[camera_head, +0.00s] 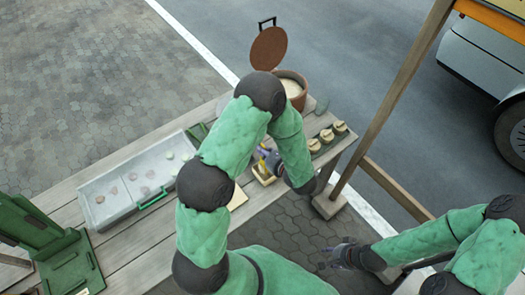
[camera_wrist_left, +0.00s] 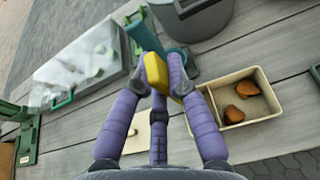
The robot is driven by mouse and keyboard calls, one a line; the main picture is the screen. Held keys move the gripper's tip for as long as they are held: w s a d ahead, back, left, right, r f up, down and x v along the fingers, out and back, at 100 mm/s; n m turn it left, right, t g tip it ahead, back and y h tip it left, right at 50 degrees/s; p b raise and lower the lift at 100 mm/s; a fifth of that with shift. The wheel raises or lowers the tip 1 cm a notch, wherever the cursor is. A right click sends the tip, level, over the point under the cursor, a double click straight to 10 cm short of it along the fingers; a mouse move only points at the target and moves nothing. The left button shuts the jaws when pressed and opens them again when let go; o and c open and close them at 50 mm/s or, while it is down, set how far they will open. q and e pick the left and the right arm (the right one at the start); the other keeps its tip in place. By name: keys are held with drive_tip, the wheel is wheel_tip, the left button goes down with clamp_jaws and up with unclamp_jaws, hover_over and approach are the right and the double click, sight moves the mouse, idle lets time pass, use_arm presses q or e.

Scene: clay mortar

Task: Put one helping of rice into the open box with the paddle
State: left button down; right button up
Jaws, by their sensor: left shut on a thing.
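My left gripper (camera_head: 265,155) is shut on a yellow piece, seemingly the handle of the paddle (camera_wrist_left: 156,73). A teal part (camera_wrist_left: 147,32) shows just beyond it; whether it is joined to the yellow piece I cannot tell. The open box (camera_wrist_left: 262,117) is beige and divided, with brown pieces in one compartment. It lies right of the fingers in the left wrist view, and my fingers cover part of it. The round rice pot (camera_head: 301,98) has its brown lid (camera_head: 268,48) raised and pale rice inside. My right gripper (camera_head: 328,257) is empty beside the table, its fingers apart.
A long tray (camera_head: 120,190) with a clear cover and green handles is on the wooden table (camera_head: 130,245). Small round items (camera_head: 327,137) stand on a dark board at the right end. A green device (camera_head: 60,250) is at the left. A wooden post (camera_head: 395,90) rises on the right.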

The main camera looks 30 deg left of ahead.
use_arm(q)
drive_tip(key=shift+r+p, duration=1.75)
drive_tip(key=shift+r, duration=1.35)
drive_tip(key=shift+d+f, duration=0.1)
drive_tip(key=shift+b, duration=0.3)
drive_tip(key=b, duration=0.3)
hover_over(263, 166)
drive_tip(key=shift+w+f, duration=0.1)
drive_tip(key=shift+f, duration=2.05)
drive_tip(key=shift+f+b, duration=2)
drive_tip(key=shift+f, duration=0.4)
drive_tip(key=shift+f+b, duration=0.6)
drive_tip(key=shift+b, duration=0.05)
drive_tip(key=shift+r, duration=0.1)
